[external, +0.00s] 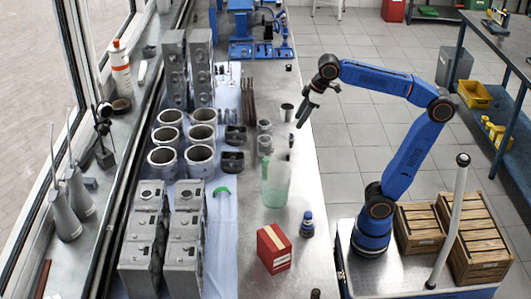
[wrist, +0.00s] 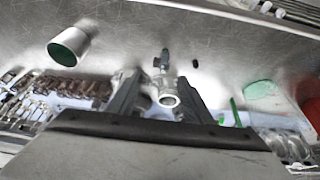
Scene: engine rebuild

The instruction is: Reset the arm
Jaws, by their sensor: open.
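My arm (external: 405,155) is blue with dark joints and rises from the mobile base at the right. It bends over at the elbow and reaches left to the bench edge. My gripper (external: 304,117) hangs tilted downward above the right edge of the bench, near a small dark cup (external: 287,112). In the wrist view the two dark fingers (wrist: 160,97) stand apart. A small metal ring-ended part (wrist: 168,98) shows between them in the picture, apparently lying beyond them on the bench. I see nothing held.
The metal bench (external: 305,190) carries cylinder liners (external: 202,158), engine blocks (external: 185,245), a clear greenish jug (external: 275,185), a red box (external: 273,249) and a small blue-capped bottle (external: 307,225). Wooden crates (external: 470,235) sit on my base. Floor right of the bench is mostly open.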

